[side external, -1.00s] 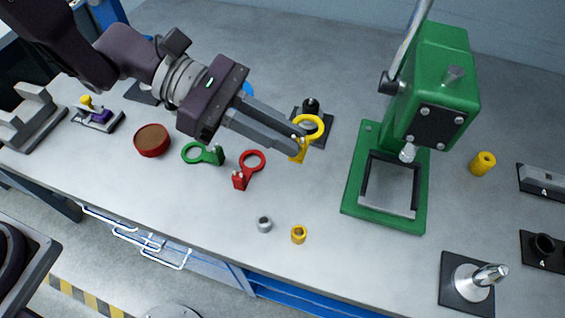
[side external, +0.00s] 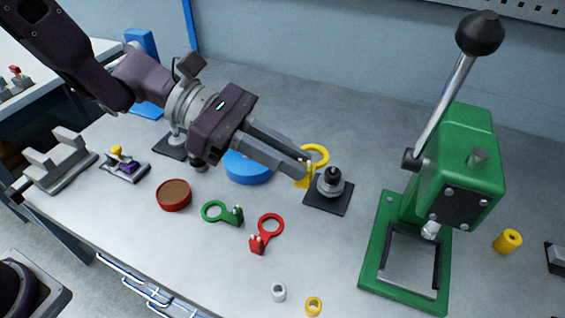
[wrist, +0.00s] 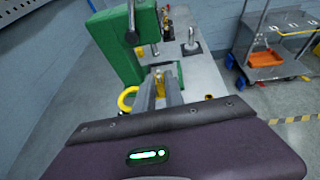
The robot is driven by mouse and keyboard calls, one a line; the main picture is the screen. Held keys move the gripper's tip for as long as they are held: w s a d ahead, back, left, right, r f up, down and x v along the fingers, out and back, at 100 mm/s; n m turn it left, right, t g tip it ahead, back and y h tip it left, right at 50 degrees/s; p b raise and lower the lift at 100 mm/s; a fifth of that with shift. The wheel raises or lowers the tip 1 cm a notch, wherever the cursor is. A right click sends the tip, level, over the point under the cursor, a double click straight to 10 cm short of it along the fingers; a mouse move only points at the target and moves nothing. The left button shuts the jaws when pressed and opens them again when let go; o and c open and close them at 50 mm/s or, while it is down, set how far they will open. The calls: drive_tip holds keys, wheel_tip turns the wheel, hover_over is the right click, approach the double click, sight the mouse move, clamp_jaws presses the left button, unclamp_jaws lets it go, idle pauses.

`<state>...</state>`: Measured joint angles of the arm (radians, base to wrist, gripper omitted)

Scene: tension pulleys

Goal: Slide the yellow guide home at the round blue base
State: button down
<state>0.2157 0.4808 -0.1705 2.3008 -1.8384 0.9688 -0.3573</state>
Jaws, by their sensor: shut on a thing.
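The yellow guide (side external: 317,154) is a ring with a small block at one side. My gripper (side external: 303,172) is shut on the block, and the ring sticks out beyond the fingertips. In the wrist view my gripper (wrist: 160,88) has the yellow guide (wrist: 126,99) between its fingers, ring to the left. The round blue base (side external: 248,170) is a low disc on the table, left of the held guide and partly hidden behind my gripper. I cannot tell the guide's height above the table.
A black plate with a grey post (side external: 331,184) stands just right of the guide. A green press (side external: 455,180) stands further right. Red (side external: 268,232) and green (side external: 220,212) ring guides and a red round tray (side external: 174,195) lie in front.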

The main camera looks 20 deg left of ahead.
drive_tip(key=w+a+f+n+t+y, duration=0.15)
drive_tip(key=w+a, duration=0.25)
drive_tip(key=a, duration=0.4)
drive_tip(key=w+a+f+n+t+h, duration=0.1)
drive_tip(key=w+a+f+n+t, duration=0.2)
drive_tip(key=a, duration=0.4)
drive_tip(key=shift+m+g+y, duration=0.25)
drive_tip(key=shift+m, duration=0.3)
drive_tip(key=shift+w+a+f, duration=0.1)
drive_tip(key=shift+w+f, duration=0.05)
drive_tip(key=shift+f, duration=1.05)
drive_tip(key=shift+w+d+f, duration=0.1)
drive_tip(key=shift+w+f, duration=0.1)
drive_tip(key=shift+f, duration=0.95)
drive_tip(key=shift+w+a+f, duration=0.1)
drive_tip(key=shift+w+f, duration=0.05)
drive_tip(key=shift+f, duration=1.05)
drive_tip(key=shift+f, duration=0.3)
drive_tip(key=shift+f, duration=0.7)
drive_tip(key=shift+f, duration=0.1)
drive_tip(key=c, duration=1.3)
unclamp_jaws()
drive_tip(key=shift+c, duration=0.2)
